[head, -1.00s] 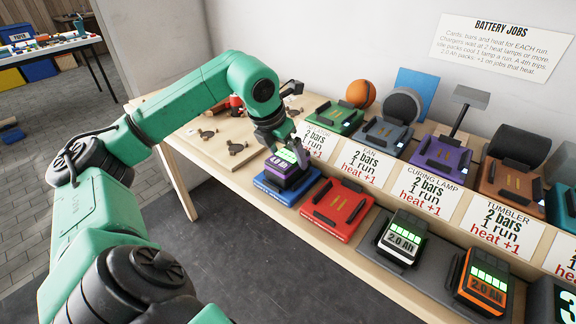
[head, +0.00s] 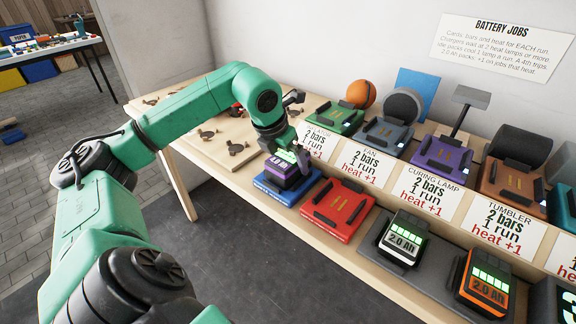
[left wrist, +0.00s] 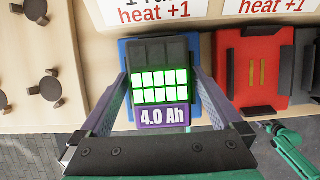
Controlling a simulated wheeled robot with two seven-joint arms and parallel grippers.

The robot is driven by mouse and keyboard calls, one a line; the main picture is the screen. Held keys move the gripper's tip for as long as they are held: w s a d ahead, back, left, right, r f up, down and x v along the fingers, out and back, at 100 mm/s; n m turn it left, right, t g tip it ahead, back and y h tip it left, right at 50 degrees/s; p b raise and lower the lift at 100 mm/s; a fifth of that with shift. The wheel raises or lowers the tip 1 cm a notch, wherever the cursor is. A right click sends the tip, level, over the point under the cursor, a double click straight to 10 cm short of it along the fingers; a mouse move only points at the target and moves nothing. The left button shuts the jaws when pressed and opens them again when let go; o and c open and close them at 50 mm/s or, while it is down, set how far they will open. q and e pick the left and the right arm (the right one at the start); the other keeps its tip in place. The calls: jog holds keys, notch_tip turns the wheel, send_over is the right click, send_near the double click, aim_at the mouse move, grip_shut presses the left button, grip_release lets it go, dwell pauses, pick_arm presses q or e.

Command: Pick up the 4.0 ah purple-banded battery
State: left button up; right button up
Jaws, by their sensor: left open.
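The purple-banded 4.0 Ah battery (head: 284,170) sits on a blue dock (head: 268,189) at the left of the bench's front row. It has a dark top, a lit green bar panel and a purple label band, clear in the left wrist view (left wrist: 162,117). My left gripper (head: 287,153) is right at the battery from above. In the left wrist view its two fingers (left wrist: 160,82) are open, one on each side of the battery. Whether they touch its sides I cannot tell. My right gripper is not in view.
An empty red dock (head: 338,209) is just right of the blue one. A white-banded battery (head: 403,241) and an orange-banded battery (head: 484,280), both 2.0 Ah, stand farther right. Job cards and coloured docks line the row behind. A wooden board with knobs (head: 228,151) lies left.

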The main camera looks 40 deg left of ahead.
pick_arm(q)
grip_shut()
